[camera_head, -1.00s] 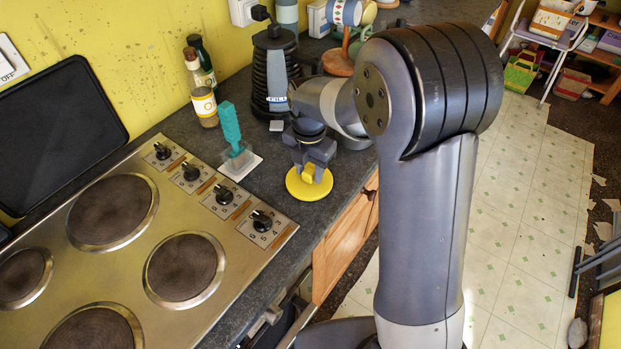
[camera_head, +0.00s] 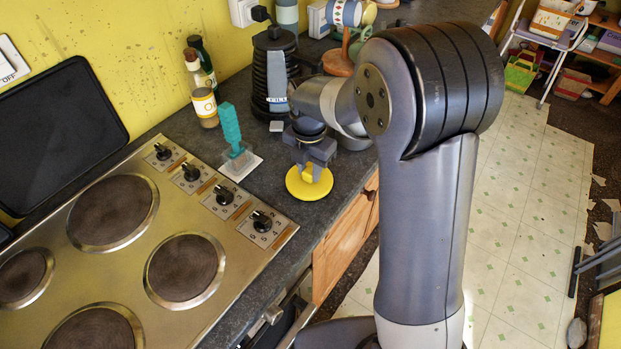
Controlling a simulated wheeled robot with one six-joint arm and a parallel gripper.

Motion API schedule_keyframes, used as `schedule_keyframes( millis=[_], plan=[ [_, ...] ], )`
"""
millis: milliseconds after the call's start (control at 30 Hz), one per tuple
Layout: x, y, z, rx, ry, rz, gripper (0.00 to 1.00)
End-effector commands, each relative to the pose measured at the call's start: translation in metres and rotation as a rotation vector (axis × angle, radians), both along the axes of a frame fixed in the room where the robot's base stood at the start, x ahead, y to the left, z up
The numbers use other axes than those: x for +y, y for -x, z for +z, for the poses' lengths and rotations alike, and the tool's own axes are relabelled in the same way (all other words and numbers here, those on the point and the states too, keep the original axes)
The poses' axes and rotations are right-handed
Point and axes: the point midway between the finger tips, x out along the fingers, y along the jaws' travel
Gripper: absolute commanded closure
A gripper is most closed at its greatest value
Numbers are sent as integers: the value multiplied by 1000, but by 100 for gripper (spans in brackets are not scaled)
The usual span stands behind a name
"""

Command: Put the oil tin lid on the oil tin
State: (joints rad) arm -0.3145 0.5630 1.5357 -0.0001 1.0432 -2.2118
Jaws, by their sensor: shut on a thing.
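A round yellow disc (camera_head: 303,189), which looks like the oil tin lid, is under my gripper (camera_head: 314,168), near the front edge of the dark counter. My gripper points down and is shut on the middle of the lid, on a part mostly hidden by the fingers. The lid looks about level. I cannot tell whether it rests on something or hangs just above the counter. I cannot make out the oil tin; it may be hidden behind my arm or under the lid.
A teal-handled brush (camera_head: 232,132) stands on a pale base (camera_head: 241,165) left of the lid. Bottles (camera_head: 204,103) and a dark ribbed appliance (camera_head: 273,72) stand along the wall. The steel hob (camera_head: 140,240) with knobs lies at left.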

Motion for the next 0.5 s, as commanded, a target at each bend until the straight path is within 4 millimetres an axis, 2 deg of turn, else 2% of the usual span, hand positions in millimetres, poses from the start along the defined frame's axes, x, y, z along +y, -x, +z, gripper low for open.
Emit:
schedule_keyframes(
  millis=[500],
  plan=[
    [0, 0, 5, -1, -1, 0, 100]
  ],
)
